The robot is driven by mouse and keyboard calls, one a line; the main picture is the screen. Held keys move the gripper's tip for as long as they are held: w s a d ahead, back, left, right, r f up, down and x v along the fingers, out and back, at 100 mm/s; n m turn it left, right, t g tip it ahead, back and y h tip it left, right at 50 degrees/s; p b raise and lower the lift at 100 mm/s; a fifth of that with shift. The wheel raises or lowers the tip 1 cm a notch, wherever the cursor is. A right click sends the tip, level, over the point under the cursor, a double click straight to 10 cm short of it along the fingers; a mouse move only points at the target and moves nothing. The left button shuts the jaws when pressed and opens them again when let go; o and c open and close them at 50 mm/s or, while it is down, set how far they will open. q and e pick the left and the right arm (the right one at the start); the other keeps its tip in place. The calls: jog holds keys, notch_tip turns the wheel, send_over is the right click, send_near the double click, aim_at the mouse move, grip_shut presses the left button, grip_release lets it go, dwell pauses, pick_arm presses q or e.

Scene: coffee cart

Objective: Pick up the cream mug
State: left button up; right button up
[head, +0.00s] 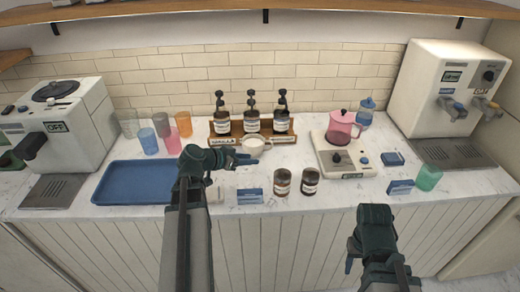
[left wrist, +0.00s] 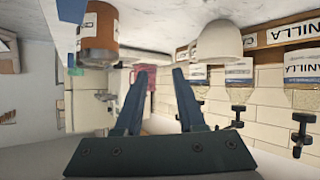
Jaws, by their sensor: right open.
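The cream mug (head: 252,145) stands on the white counter in front of the wooden syrup rack. In the left wrist view the mug (left wrist: 217,42) shows upside down at upper right, outside the gap between the fingers. My left gripper (head: 247,156) is just in front of the mug, its blue fingers pointing right. They are open with nothing between them, as the left wrist view also shows (left wrist: 158,75). Whether a finger touches the mug I cannot tell. My right gripper (head: 352,252) is open and empty, low in front of the counter.
Behind the mug is the rack (head: 225,138) with several pump bottles. Two brown jars (head: 282,182) (head: 310,181) and a blue card (head: 250,196) stand in front. A blue tray (head: 130,182) lies left; a scale (head: 338,160) with a pink pitcher (head: 343,126) stands right.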

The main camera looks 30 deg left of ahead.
pick_arm(q)
jog(key=a+r+t+y, duration=0.1)
jog(key=a+r+t, duration=0.1)
jog(key=a, duration=0.4)
jog(key=b+x, duration=0.4)
jog(key=x, duration=0.5)
jog(key=shift+f, duration=0.2)
pick_arm(e)
jog(key=f, duration=0.3)
jog(key=w+f, duration=0.1)
jog(key=shift+d+f, duration=0.2)
jog(key=shift+d, duration=0.15)
pick_arm(q)
jog(key=shift+w, duration=0.1)
jog(key=b+x, duration=0.1)
jog(key=x, duration=0.1)
jog(key=b+x, duration=0.1)
jog(key=x, duration=0.2)
jog(key=shift+a+f, duration=0.15)
jog(key=shift+f, duration=0.15)
pick_arm(e)
notch_tip(320, 180, down, 2)
jog(key=shift+f, duration=0.2)
pick_arm(q)
grip_shut()
